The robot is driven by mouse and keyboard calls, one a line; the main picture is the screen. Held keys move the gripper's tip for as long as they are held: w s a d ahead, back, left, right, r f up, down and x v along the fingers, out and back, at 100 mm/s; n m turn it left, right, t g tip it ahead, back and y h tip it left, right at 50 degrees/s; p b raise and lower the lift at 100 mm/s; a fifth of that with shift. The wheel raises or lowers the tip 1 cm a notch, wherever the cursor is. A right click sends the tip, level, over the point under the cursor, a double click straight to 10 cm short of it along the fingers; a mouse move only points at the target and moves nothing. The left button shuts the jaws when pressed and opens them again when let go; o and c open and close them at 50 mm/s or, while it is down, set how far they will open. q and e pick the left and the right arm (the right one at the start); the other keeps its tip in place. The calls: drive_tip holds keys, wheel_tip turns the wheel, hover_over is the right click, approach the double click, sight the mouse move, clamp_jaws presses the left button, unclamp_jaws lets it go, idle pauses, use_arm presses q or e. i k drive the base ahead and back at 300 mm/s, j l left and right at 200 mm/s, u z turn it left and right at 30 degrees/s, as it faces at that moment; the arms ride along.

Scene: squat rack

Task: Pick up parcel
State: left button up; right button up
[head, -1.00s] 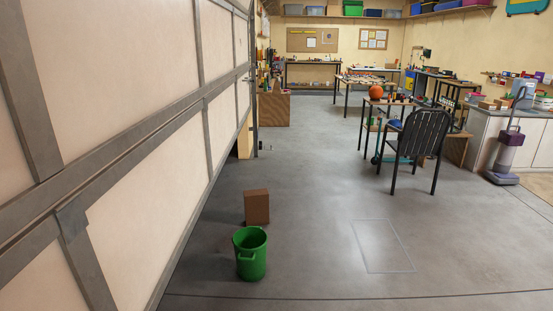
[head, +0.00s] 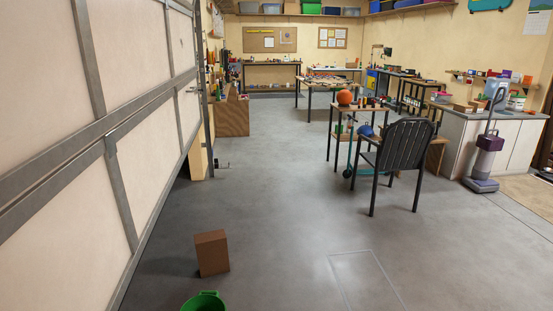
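A brown box, which looks like the parcel (head: 212,253), stands upright on the grey floor in the lower left of the head view. Its front and one side show. A green bucket (head: 204,302) stands just in front of it, cut off by the bottom edge so that only its rim and upper part show. Neither of my grippers is in the head view.
A large panelled door (head: 75,135) runs along the left side. A black chair (head: 402,150) stands at the right, by a small table with an orange ball (head: 344,97). An upright vacuum cleaner (head: 487,155) stands by the right counter. The middle floor is clear.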

sight(211, 247)
drive_tip(key=i+l+z, duration=0.15)
drive_tip(key=i+z, duration=0.2)
drive_tip(key=i, duration=0.6)
drive_tip(key=i+z, duration=0.3)
drive_tip(key=i, duration=0.6)
drive_tip(key=i+j+u, duration=0.1)
drive_tip(key=i+u, duration=0.35)
drive_tip(key=i, duration=0.15)
drive_tip(key=i+u, duration=0.4)
drive_tip(key=i, duration=0.15)
drive_tip(key=i+l+u, duration=0.45)
drive_tip(key=i, duration=0.15)
drive_tip(key=j, duration=0.1)
